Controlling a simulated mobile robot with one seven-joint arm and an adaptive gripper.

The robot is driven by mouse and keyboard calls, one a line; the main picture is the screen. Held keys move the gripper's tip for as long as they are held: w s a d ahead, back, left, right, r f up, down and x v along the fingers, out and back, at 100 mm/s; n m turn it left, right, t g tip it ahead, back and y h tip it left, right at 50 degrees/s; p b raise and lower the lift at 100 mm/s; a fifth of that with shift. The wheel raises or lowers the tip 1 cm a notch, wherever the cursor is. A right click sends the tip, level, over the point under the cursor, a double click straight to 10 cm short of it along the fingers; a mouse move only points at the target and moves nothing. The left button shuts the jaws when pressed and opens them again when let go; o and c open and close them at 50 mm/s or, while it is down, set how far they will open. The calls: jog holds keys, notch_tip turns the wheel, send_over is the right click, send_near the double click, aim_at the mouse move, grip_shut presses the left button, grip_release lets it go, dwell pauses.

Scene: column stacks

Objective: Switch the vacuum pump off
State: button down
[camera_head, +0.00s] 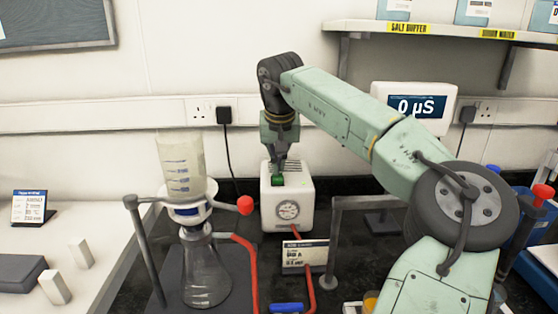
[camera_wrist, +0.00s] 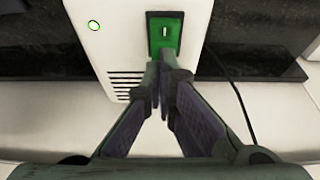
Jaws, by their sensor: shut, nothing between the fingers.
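The vacuum pump (camera_head: 288,212) is a white box with a round dial on its front, standing on the dark bench against the back wall. In the wrist view its white casing (camera_wrist: 120,45) carries a green switch (camera_wrist: 165,34) with a small light mark, and a lit green lamp (camera_wrist: 94,25). The green switch also shows on top of the pump in the head view (camera_head: 277,180). My gripper (camera_head: 279,168) is shut and empty, pointing down at the switch. In the wrist view its fingertips (camera_wrist: 160,70) are at the switch's near edge; I cannot tell whether they touch.
A filter funnel on a flask (camera_head: 206,275) stands left of the pump with red tubing (camera_head: 247,262). A label card (camera_head: 305,256) and a grey metal stand (camera_head: 335,235) are in front. A 0 µS display (camera_head: 414,106) stands behind my arm.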

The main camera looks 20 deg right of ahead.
jog(key=shift+f, duration=0.15)
jog(key=shift+s, duration=0.1)
jog(key=shift+s+a+r, duration=0.15)
jog(key=shift+s+r, duration=0.1)
jog(key=shift+s, duration=0.4)
jog(key=shift+a+r, duration=0.1)
jog(key=shift+r, duration=0.05)
